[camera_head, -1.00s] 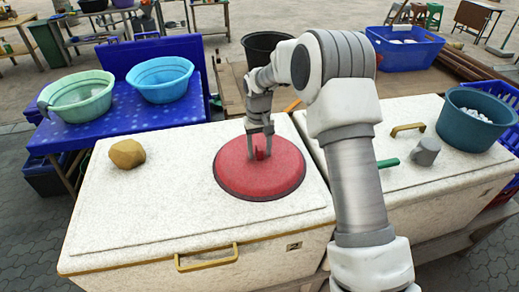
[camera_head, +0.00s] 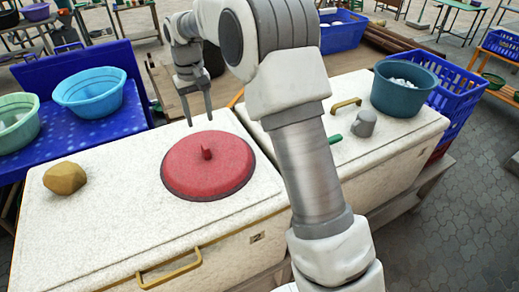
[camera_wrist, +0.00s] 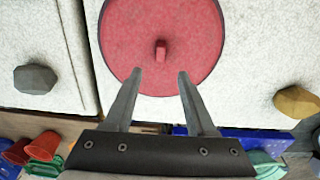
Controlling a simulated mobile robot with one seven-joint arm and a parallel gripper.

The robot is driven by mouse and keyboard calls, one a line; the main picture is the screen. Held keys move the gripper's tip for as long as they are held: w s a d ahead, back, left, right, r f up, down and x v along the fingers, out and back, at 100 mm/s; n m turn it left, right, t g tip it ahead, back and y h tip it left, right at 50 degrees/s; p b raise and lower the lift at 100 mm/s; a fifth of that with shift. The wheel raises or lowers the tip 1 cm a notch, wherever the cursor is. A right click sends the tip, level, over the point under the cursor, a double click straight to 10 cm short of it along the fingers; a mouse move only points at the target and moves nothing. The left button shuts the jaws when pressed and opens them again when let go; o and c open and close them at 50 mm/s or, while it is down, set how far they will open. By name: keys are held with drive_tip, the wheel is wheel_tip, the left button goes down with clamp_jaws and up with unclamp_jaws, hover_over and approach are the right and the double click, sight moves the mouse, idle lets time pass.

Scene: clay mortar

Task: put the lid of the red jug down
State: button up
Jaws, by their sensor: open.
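The red lid (camera_head: 208,168) is a round, shallow dome with a small upright knob (camera_head: 207,152) at its centre. It lies flat on top of the white chest (camera_head: 110,210). In the wrist view the lid (camera_wrist: 190,25) is beyond my fingertips, with its knob (camera_wrist: 161,50) between their lines. My gripper (camera_head: 199,117) is open and empty, raised behind the lid and apart from the knob. It also shows in the wrist view (camera_wrist: 160,78). No jug can be made out.
A tan stone (camera_head: 65,178) lies on the chest left of the lid. Light blue (camera_head: 90,92) and green basins (camera_head: 17,128) stand on a blue table.

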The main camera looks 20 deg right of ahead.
drive_tip(key=s+d+r+m+t, duration=0.1)
drive_tip(key=s+d+r, duration=0.3)
drive_tip(key=s+r, duration=0.25)
drive_tip(key=s+d+r+t, duration=0.2)
drive_tip(key=s+d+r, duration=0.1)
drive_tip(key=s+r, duration=0.4)
drive_tip(key=s+d+f+t, duration=0.1)
drive_tip(key=s+d, duration=0.1)
drive_tip(key=s, duration=0.7)
drive_tip(key=s+d+f+m+t, duration=0.1)
drive_tip(key=s+d+f, duration=0.1)
drive_tip(key=s, duration=0.8)
drive_tip(key=shift+s+d+f+t, duration=0.25)
drive_tip(key=shift+d+t, duration=0.05)
drive_tip(key=shift+d, duration=0.1)
drive_tip(key=shift+d+m, duration=0.15)
drive_tip(key=shift+m, duration=0.15)
